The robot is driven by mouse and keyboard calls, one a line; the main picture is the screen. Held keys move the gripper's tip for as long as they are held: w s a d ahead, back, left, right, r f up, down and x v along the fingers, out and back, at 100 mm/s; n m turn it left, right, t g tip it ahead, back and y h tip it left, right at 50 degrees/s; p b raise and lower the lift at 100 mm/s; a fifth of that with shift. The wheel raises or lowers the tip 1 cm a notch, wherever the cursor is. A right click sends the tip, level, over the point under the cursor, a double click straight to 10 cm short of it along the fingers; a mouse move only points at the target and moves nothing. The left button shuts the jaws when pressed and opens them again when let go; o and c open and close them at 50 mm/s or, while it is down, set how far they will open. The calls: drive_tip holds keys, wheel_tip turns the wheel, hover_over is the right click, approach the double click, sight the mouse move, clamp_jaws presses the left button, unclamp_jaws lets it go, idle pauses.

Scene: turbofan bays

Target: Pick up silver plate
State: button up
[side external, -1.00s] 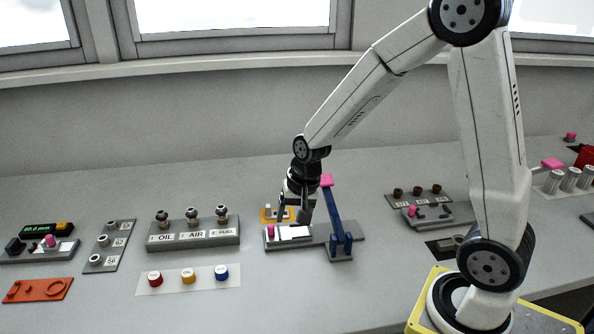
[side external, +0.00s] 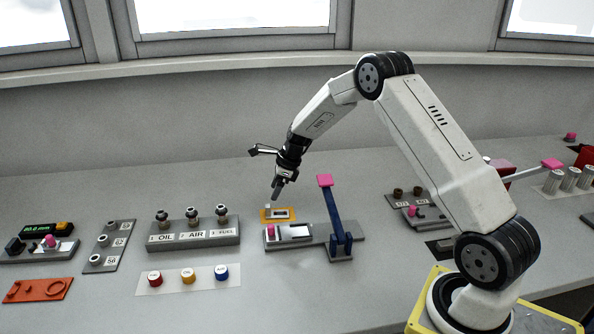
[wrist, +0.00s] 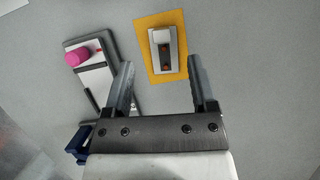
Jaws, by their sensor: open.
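The silver plate (wrist: 163,38) is a small oblong silver piece with reddish-brown spots. It lies on an orange-yellow mat (wrist: 144,64), and it also shows in the side view (side external: 281,214). My gripper (wrist: 160,70) is open and empty. In the wrist view its two fingers stand apart, with the plate ahead of the gap between them. In the side view my gripper (side external: 277,194) is tilted above the mat, just clear of the plate.
A grey fixture with a pink knob (wrist: 77,57) lies close to the mat. Its blue lever (side external: 336,215) with a pink top stands upright. The OIL/AIR/FUEL block (side external: 193,236) is to the left. Open bench lies behind the mat.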

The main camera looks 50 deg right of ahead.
sight(268, 206)
drive_tip(key=shift+x, duration=1.35)
drive_tip(key=shift+f, duration=0.15)
drive_tip(key=shift+x, duration=2.45)
drive_tip(key=shift+w, duration=0.1)
clamp_jaws()
